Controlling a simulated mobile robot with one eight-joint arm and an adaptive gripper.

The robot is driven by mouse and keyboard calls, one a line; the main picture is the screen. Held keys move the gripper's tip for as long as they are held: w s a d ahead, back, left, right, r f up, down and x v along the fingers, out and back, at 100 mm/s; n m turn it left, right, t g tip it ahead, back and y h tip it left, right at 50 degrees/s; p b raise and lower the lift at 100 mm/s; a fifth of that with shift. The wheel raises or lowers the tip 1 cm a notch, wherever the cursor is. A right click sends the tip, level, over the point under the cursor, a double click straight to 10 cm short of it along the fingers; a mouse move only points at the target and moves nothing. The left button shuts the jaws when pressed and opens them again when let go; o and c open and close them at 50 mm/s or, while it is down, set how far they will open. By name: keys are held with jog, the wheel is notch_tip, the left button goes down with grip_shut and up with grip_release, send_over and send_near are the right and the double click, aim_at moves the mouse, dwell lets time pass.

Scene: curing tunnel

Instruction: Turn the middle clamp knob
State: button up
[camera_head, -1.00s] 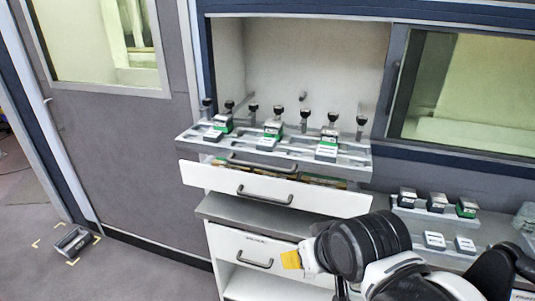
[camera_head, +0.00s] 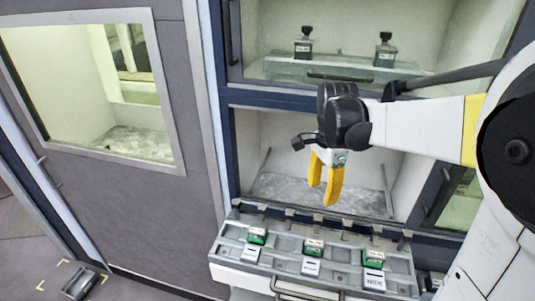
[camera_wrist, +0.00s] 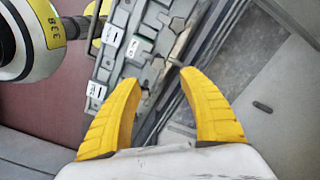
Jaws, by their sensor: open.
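A grey fixture tray (camera_head: 228,243) has three green-and-dark blocks in a row. The middle block (camera_head: 314,248) has a white label card (camera_head: 311,266) in front of it. Small dark knobs or clamp parts line the tray's back edge, including ones near the middle block (camera_head: 318,219). They are too small for me to tell how they are turned. My gripper (camera_head: 321,193) has yellow fingers apart and empty, pointing down above the back middle of the tray.
Behind the tray is an open bay with a grey speckled floor (camera_head: 290,190). Above it, a glass-fronted compartment holds two dark bottle-like items (camera_head: 304,43) (camera_head: 385,50). A drawer handle (camera_head: 305,291) is below the tray. A dark grey item (camera_head: 79,284) lies on the floor at left.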

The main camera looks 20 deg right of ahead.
aim_at(318, 217)
notch_tip(318, 217, down, 11)
jog(key=shift+s+r+b, duration=0.15)
jog(key=shift+b, duration=0.15)
jog(key=shift+c, duration=0.4)
grip_shut()
